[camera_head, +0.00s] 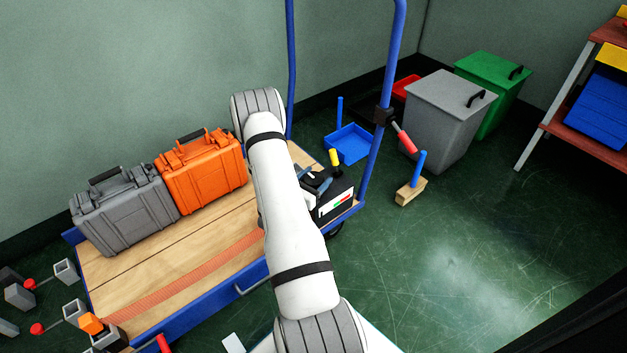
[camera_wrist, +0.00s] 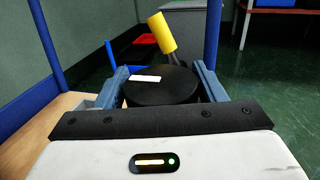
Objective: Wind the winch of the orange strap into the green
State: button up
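The winch (camera_head: 330,207) is a black box at the trolley's right end, with a small white, red and green gauge (camera_head: 343,201) on its side. I cannot make out a pointer. A yellow crank knob (camera_head: 334,157) stands above it; it also shows in the wrist view (camera_wrist: 161,33), tilted, beyond the fingers. The orange strap (camera_head: 190,275) lies along the wooden deck toward the winch; my arm hides its far end. My gripper (camera_wrist: 162,82) has its fingers wide apart, one each side of a round black disc (camera_wrist: 160,90) with a white mark. Contact is not clear.
An orange case (camera_head: 205,170) and a grey case (camera_head: 125,212) stand on the trolley deck (camera_head: 165,250). Bins, a broom and a shelf are to the right; the floor there is open.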

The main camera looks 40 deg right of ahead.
jog(key=c, duration=0.6)
jog(key=shift+a, duration=0.35)
jog(key=shift+c, duration=0.2)
jog(key=shift+d+m+g, duration=0.3)
jog(key=shift+g, duration=0.2)
jog(key=m+g, duration=0.3)
jog(key=g, duration=0.2)
jog(key=shift+b, duration=0.4)
jog(key=m+g+y, duration=0.1)
jog(key=g, duration=0.1)
jog(key=m+g+y, duration=0.1)
jog(key=m+g, duration=0.1)
jog(key=m+g+b, duration=0.1)
jog(key=m+g, duration=0.1)
jog(key=shift+s+g+y, duration=0.3)
jog(key=shift+y, duration=0.1)
jog(key=shift+s+a+m+g+y+b, duration=0.15)
jog(key=shift+m+g+y+b, duration=0.5)
jog(key=shift+m+g+y, duration=1.1)
jog(key=shift+s+g, duration=0.1)
jog(key=shift+g, duration=0.25)
jog(key=o, duration=1)
